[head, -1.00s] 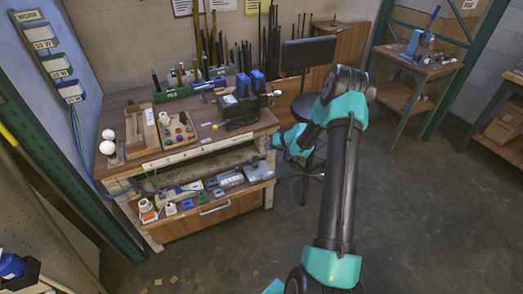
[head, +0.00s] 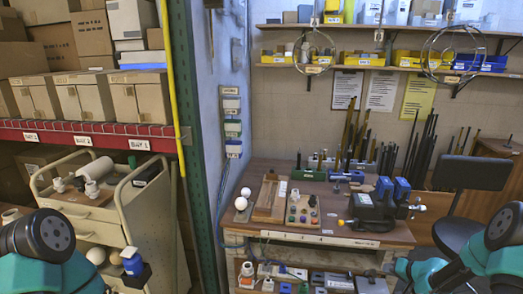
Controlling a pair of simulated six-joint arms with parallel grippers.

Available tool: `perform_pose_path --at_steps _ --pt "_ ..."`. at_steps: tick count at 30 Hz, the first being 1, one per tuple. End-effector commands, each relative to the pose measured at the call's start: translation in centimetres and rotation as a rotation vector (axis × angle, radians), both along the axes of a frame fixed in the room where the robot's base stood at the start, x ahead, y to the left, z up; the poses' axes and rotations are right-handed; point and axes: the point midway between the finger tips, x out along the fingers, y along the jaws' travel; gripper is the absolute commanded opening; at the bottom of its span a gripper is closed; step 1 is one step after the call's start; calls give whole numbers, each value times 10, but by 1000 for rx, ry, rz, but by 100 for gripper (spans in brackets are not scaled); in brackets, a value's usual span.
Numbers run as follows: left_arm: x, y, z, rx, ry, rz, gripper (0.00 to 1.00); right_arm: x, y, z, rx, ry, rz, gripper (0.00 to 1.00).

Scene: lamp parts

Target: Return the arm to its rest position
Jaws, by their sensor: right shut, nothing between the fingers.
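My right arm (head: 505,228), teal and black, comes in at the lower right corner. Its gripper (head: 392,268) is small in view near the bench's right front, shut, with nothing seen held in it. My left arm (head: 45,238) shows only as a black joint and teal link at the lower left; its gripper is outside the picture. The workbench (head: 340,239) stands in the middle. On it are two white bulbs (head: 241,203), a wooden tray with coloured knobs (head: 302,207) and a dark and blue device (head: 375,208).
A cream cart (head: 150,215) with pipe fittings stands at the left, under a shelf of cardboard boxes (head: 140,98). A green post (head: 190,130) separates it from the bench. A dark stool (head: 472,173) stands to the right. Wall shelves (head: 380,65) hold bins.

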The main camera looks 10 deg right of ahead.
Motion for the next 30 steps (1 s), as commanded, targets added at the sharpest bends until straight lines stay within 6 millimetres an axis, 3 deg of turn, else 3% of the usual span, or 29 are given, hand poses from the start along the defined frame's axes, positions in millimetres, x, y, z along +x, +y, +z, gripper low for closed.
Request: perform_pose_path --at_steps 1,5,11,17,21,27,30 --pt "0 0 0 0 0 0 43 5 22 -8 5 10 14 0" --pt "0 0 0 0 0 0 43 9 79 -32 -1 47 41 0" --pt "0 0 0 0 0 0 43 -10 170 -68 -32 151 108 0" --pt "0 0 0 0 0 0 43 -58 256 -95 -81 295 214 0" --pt "0 0 0 0 0 0 43 -106 307 -106 -125 410 310 0" --pt "0 0 0 0 0 0 43 -174 354 -108 -186 553 438 0" --pt "0 0 0 0 0 0 43 -191 363 -107 -202 588 470 0"
